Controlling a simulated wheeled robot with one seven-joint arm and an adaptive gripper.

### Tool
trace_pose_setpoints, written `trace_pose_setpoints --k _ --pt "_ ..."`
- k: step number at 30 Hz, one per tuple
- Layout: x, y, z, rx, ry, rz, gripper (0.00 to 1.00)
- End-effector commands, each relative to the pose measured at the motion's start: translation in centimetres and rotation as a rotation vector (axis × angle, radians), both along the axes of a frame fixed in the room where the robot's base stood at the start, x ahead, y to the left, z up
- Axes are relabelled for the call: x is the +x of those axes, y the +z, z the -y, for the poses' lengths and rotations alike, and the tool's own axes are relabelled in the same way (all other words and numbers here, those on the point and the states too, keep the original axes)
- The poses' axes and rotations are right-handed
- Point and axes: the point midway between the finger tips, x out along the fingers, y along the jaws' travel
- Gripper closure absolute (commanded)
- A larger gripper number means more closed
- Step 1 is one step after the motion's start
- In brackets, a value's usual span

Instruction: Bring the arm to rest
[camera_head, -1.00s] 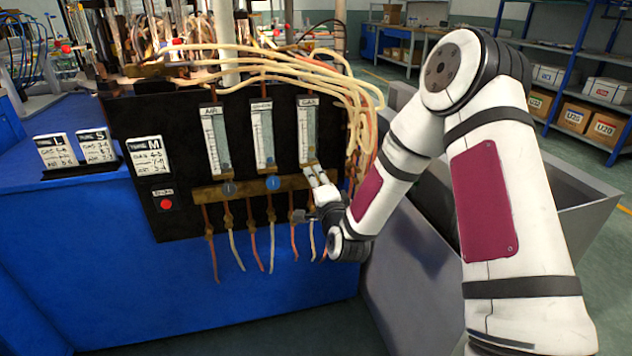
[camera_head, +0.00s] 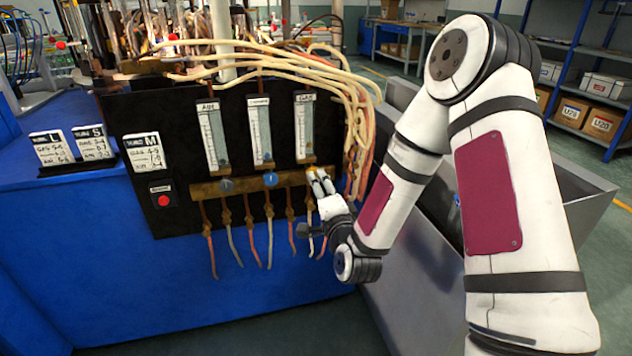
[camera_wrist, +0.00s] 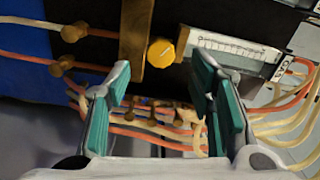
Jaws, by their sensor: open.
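My gripper (camera_head: 318,178) is in front of the right end of the black flow-meter panel (camera_head: 170,205), by the brass bar below the GAS meter (camera_head: 305,125). In the wrist view my gripper (camera_wrist: 162,92) is open, with teal finger pads apart and nothing held between them. A yellow knob (camera_wrist: 160,52) shows beyond the fingertips, apart from them in the picture. The head view mostly hides this knob behind the fingers. A grey knob (camera_head: 226,186) and a blue knob (camera_head: 270,180) sit further left on the brass bar.
Hoses (camera_head: 340,85) bunch over the panel's right side, close to my arm. Thin tubes hang below the brass bar. A grey metal bin (camera_head: 410,285) stands under my arm. Label cards (camera_head: 90,142) stand on the blue bench (camera_head: 60,230) at left. Shelves stand behind at right.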

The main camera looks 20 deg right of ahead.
Motion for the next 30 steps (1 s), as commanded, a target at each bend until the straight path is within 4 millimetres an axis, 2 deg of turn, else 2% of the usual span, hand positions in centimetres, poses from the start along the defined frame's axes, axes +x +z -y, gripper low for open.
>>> trace_pose_setpoints --k 6,17,24,30 --pt "-1.4 0.0 0.0 0.000 0.000 -0.001 0.51" --pt "-1.4 0.2 -0.1 -0.018 0.007 -0.011 0.51" --pt "-1.5 1.2 -1.7 -0.239 0.105 -0.174 0.51" --pt "-3.8 2.3 -2.2 -0.494 0.204 -0.377 0.51"
